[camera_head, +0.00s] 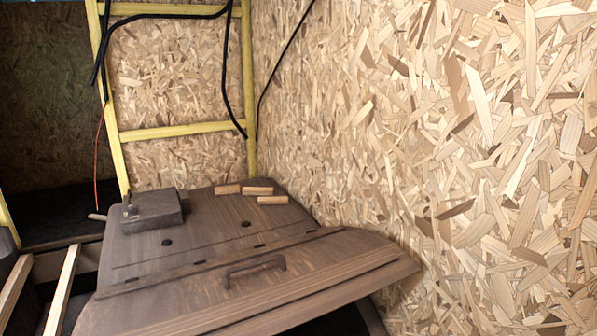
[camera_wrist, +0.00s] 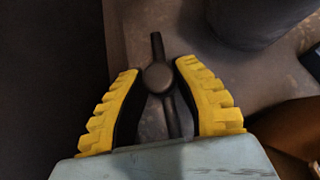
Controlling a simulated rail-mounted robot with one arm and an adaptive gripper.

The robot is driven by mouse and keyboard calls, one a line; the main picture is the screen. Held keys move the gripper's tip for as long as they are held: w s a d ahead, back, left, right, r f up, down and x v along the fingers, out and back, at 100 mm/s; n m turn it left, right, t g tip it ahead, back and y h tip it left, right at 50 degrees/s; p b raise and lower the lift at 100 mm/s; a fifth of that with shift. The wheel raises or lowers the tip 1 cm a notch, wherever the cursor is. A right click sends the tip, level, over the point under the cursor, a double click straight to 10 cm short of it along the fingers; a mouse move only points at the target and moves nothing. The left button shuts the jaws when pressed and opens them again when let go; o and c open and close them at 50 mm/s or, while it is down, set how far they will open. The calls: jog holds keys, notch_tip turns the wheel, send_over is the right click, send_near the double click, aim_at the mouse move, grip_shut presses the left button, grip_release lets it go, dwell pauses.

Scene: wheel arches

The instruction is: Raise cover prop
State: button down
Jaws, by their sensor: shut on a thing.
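In the wrist view my gripper (camera_wrist: 158,68) has its two yellow-padded fingers on either side of a dark bar with a round boss (camera_wrist: 158,77). The fingers are shut on this part, which looks like the cover prop. One end of the bar sticks out past the fingertips and the other runs back between the fingers. In the head view a brown wood-grained cover panel (camera_head: 330,262) with a dark bar handle (camera_head: 254,268) lies in front, with a dark gap under its lower right edge. My gripper and the prop are not visible there.
A dark box (camera_head: 152,210) and several small wooden blocks (camera_head: 258,190) sit on the flat top behind the panel. A chipboard wall (camera_head: 430,130) stands close on the right. A yellow frame (camera_head: 180,132) with hanging black cables is behind. Pale wooden slats (camera_head: 62,290) lie at left.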

jog(key=shift+r, duration=0.1)
jog(key=shift+s+a+r+p, duration=0.1)
jog(key=shift+a+r+p, duration=0.1)
jog(key=shift+r+p, duration=1.3)
jog(key=shift+s+a+r+p, duration=0.15)
jog(key=shift+a+r+p, duration=0.15)
jog(key=shift+r+p, duration=0.7)
jog(key=shift+f, duration=0.1)
jog(key=shift+a+r+p, duration=0.15)
jog(key=shift+r+p, duration=0.25)
jog(key=shift+p, duration=0.25)
jog(key=shift+s+a+r+p, duration=0.15)
jog(key=shift+a+r+p, duration=0.1)
jog(key=shift+r+p, duration=0.35)
jog(key=shift+s+a+r+p, duration=0.2)
jog(key=shift+a+r+p, duration=0.1)
jog(key=shift+r+p, duration=0.3)
jog(key=shift+s+a+r+p, duration=0.15)
jog(key=shift+a+r+p, duration=0.1)
jog(key=shift+r+p, duration=0.35)
